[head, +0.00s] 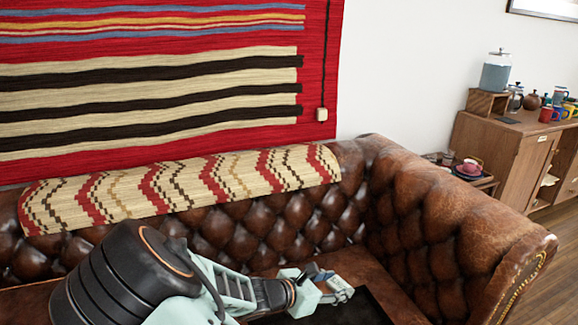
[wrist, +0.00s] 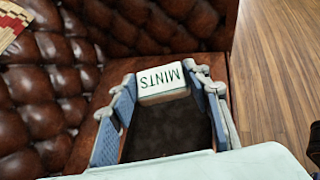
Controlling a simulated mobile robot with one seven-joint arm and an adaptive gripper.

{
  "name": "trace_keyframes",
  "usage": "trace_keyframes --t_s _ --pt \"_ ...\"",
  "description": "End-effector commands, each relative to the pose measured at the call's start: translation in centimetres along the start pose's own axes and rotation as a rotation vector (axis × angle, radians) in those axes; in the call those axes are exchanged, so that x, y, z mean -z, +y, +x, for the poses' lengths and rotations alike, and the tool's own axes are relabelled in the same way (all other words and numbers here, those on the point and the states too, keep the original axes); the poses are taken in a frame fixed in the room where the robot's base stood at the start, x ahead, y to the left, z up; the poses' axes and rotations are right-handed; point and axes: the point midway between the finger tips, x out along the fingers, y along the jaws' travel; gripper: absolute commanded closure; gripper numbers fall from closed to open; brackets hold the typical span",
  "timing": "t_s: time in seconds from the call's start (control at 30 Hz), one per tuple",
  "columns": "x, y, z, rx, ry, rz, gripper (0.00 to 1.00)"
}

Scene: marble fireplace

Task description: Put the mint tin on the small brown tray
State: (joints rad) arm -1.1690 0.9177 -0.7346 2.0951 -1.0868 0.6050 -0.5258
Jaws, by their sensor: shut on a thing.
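The mint tin (wrist: 162,82), pale with green MINTS lettering, is between the fingertips of my gripper (wrist: 164,85) in the wrist view. The gripper is shut on it by its two sides. A dark brown flat surface (wrist: 170,132) shows between the fingers below the tin; it looks like the small brown tray, with its edges partly hidden by my fingers. In the head view my gripper (head: 333,285) is low over the sofa seat, at the edge of a dark flat thing (head: 365,305). I cannot make out the tin clearly there.
The tufted brown leather sofa (head: 425,215) has its backrest behind my gripper and its arm to the right. A patterned cloth (head: 185,188) lies over the backrest. A wooden cabinet (head: 500,150) with jars and mugs stands at the right. Wooden floor (wrist: 275,75) shows beyond the seat.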

Motion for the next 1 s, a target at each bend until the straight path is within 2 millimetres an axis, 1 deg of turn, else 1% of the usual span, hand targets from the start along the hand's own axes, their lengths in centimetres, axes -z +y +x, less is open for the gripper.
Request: trace_keyframes --t_s 0.03,0.1,0.3,0.6,0.67,0.87,1.0 --pt "-1.1 0.0 -0.8 -0.005 0.005 0.004 0.80" --pt "-2.5 -0.2 -1.6 -0.008 0.006 0.002 0.80" --pt "-6.3 -1.1 -3.6 -0.021 0.013 -0.009 0.80" --pt "-10.5 -2.9 -5.6 -0.036 0.021 -0.024 0.80" --pt "-11.8 -2.8 -6.3 -0.034 0.017 -0.030 0.80" --pt "-14.1 -2.7 -7.5 -0.034 0.018 -0.031 0.80" --pt "-16.0 -2.6 -8.6 -0.034 0.019 -0.032 0.80"
